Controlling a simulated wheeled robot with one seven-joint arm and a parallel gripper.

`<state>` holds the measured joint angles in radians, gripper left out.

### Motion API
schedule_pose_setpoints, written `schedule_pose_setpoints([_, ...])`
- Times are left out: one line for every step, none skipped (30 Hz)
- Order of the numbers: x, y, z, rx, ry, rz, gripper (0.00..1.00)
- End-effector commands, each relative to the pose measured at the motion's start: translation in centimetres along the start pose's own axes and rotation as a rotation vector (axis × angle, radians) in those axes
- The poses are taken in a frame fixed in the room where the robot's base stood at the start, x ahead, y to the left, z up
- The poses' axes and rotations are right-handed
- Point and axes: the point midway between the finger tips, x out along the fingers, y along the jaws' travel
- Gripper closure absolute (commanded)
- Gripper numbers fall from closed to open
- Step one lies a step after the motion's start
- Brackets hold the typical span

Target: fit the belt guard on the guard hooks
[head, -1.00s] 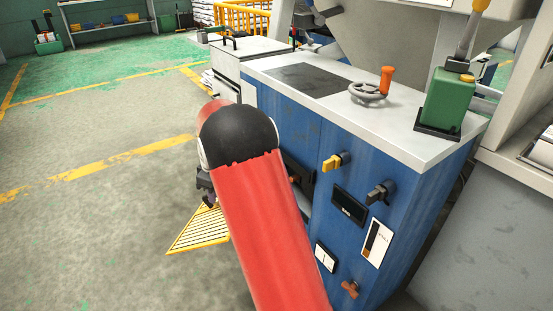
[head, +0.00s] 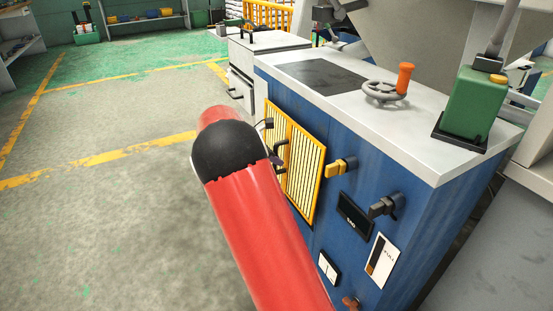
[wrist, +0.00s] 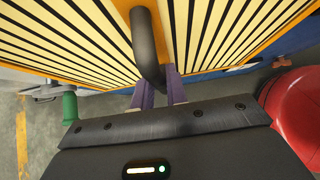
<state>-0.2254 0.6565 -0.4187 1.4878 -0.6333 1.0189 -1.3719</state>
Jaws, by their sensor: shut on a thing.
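The belt guard (head: 306,168) is a yellow-framed panel with dark slats. In the head view it stands upright against the blue front of the machine, left of the yellow knob. In the wrist view the guard (wrist: 215,35) fills the top, with its black bar handle (wrist: 148,50) running down to my gripper. My gripper (wrist: 160,92) has its purple fingers shut on that handle. In the head view my red arm hides most of the gripper. The guard hooks are not visible, so I cannot tell whether the guard sits on them.
The blue machine cabinet (head: 390,160) carries a yellow knob (head: 342,167), a black knob (head: 386,205) and a small dark display (head: 353,216). A handwheel (head: 385,92) and a green container (head: 472,110) stand on its top. The floor to the left is clear.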

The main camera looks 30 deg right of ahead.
Motion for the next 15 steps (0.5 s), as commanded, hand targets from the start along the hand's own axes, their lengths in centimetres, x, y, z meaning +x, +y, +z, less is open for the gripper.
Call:
schedule_pose_setpoints([-0.1, 0.0, 0.2, 0.002, -0.002, 0.001, 1.0])
schedule_pose_setpoints([-0.1, 0.0, 0.2, 0.002, -0.001, 0.001, 1.0])
schedule_pose_setpoints([-0.1, 0.0, 0.2, 0.003, -0.001, 0.001, 1.0])
schedule_pose_setpoints([-0.1, 0.0, 0.2, 0.003, -0.001, 0.001, 1.0])
schedule_pose_setpoints([-0.1, 0.0, 0.2, 0.003, -0.002, 0.001, 1.0])
schedule_pose_setpoints([-0.1, 0.0, 0.1, 0.002, -0.005, 0.001, 1.0])
schedule_pose_setpoints([-0.2, 0.0, 0.1, 0.001, -0.01, 0.001, 1.0])
schedule_pose_setpoints([-0.2, 0.0, 0.1, 0.001, -0.017, 0.001, 1.0])
schedule_pose_setpoints([-0.3, 0.0, 0.1, 0.0, -0.033, 0.002, 1.0])
schedule_pose_setpoints([-0.5, 0.0, 0.1, 0.0, -0.047, 0.002, 1.0])
schedule_pose_setpoints([-0.6, 0.0, 0.1, -0.002, -0.065, 0.004, 1.0])
schedule_pose_setpoints([-0.3, 0.0, 0.0, 0.001, -0.068, 0.002, 1.0])
schedule_pose_setpoints([-0.1, 0.0, -0.1, 0.001, -0.066, 0.002, 1.0])
schedule_pose_setpoints([0.1, 0.0, -0.3, 0.001, -0.066, 0.001, 1.0])
schedule_pose_setpoints([0.4, 0.0, -0.5, 0.002, -0.066, 0.001, 1.0])
